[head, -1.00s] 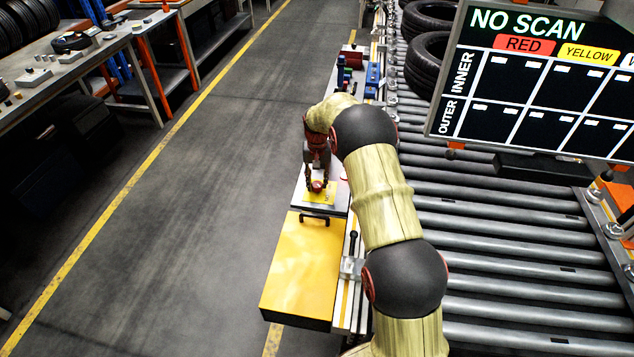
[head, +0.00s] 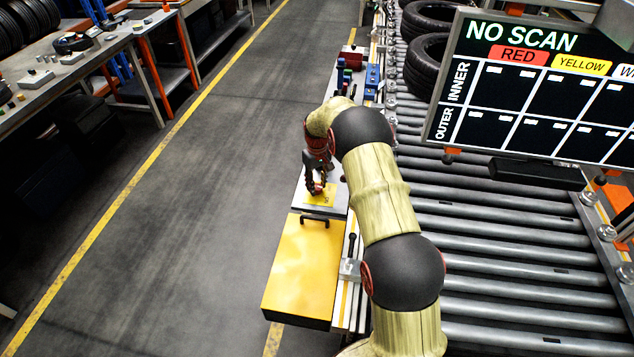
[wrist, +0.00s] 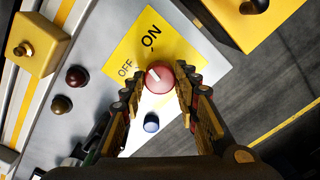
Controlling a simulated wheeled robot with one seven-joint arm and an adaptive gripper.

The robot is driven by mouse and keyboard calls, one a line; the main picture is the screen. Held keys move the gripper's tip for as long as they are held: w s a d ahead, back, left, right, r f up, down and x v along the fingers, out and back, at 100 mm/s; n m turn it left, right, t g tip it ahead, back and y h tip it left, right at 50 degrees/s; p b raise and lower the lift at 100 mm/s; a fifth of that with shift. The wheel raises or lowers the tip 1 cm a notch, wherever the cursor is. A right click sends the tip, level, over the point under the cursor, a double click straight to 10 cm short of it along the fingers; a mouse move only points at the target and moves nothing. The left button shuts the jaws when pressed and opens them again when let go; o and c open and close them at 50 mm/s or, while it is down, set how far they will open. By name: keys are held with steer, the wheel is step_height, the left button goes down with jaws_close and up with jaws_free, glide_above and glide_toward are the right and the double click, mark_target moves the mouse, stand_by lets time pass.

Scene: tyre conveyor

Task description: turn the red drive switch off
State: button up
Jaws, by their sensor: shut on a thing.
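The red drive switch (wrist: 159,77) is a round red knob on a yellow plate (wrist: 170,45) marked OFF and ON. Its white pointer mark aims between the two words in the wrist view. My gripper (wrist: 162,80) has a finger on either side of the knob and is shut on it. In the head view my gripper (head: 318,189) reaches down at the yellow plate (head: 322,200), and the knob (head: 316,187) shows only partly between the fingers.
A blue button (wrist: 152,122), a dark red button (wrist: 76,76) and a dark green button (wrist: 62,104) sit near the knob. A yellow box (head: 302,265) with a black handle lies in front of the panel. The roller conveyor (head: 500,235) runs to the right.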

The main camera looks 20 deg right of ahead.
mark_target(317, 186)
steer(key=n+p, duration=0.1)
steer(key=n, duration=0.4)
steer(key=shift+n+p, duration=0.3)
steer(key=n+p, duration=0.1)
steer(key=n, duration=0.4)
steer(key=shift+n, duration=0.4)
steer(key=o, duration=1.1)
steer(key=shift+o, duration=0.2)
steer(key=shift+r, duration=0.1)
step_height(317, 186, up, 12)
